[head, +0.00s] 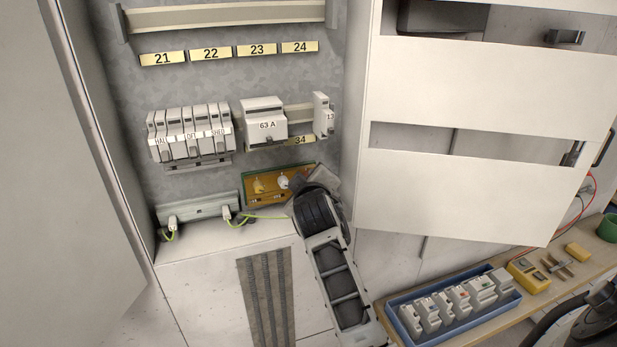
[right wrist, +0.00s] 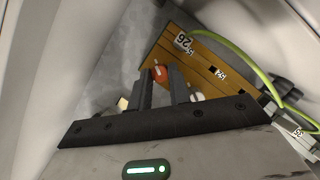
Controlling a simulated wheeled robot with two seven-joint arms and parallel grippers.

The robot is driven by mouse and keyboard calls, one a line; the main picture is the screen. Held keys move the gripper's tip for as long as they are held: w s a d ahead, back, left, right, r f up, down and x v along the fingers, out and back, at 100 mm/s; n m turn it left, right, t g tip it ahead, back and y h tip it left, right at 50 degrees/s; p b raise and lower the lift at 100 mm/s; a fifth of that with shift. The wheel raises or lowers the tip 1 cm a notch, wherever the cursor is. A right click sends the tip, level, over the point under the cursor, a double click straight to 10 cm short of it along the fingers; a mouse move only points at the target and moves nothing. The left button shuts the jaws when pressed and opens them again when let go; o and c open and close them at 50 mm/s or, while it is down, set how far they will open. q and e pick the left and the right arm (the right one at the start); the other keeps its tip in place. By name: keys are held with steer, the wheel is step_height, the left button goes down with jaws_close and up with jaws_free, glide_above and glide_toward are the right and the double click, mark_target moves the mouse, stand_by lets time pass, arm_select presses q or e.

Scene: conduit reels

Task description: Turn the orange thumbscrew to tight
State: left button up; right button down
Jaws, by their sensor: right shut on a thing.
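The orange thumbscrew (right wrist: 160,71), with a pale mark across its face, is on an orange-brown board (right wrist: 208,70) in the right wrist view. My right gripper (right wrist: 161,80) is shut on the thumbscrew, with one dark finger on each side of it. In the head view the board (head: 251,199) is low on the cabinet's back wall. My right gripper (head: 303,184) covers the board's right end there and hides the thumbscrew. A white knob (head: 283,181) and a yellowish knob (head: 258,187) show on the board left of the gripper. My left gripper is not in view.
Green-yellow wires (head: 262,217) run near the board. Breakers (head: 188,133) and a 63 A unit (head: 264,120) sit above it. A blue tray (head: 408,330) of modules is on the bench at lower right.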

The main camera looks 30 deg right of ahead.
steer(key=shift+f, duration=0.1)
stand_by(0.3)
steer(key=c, duration=1.3)
jaws_free()
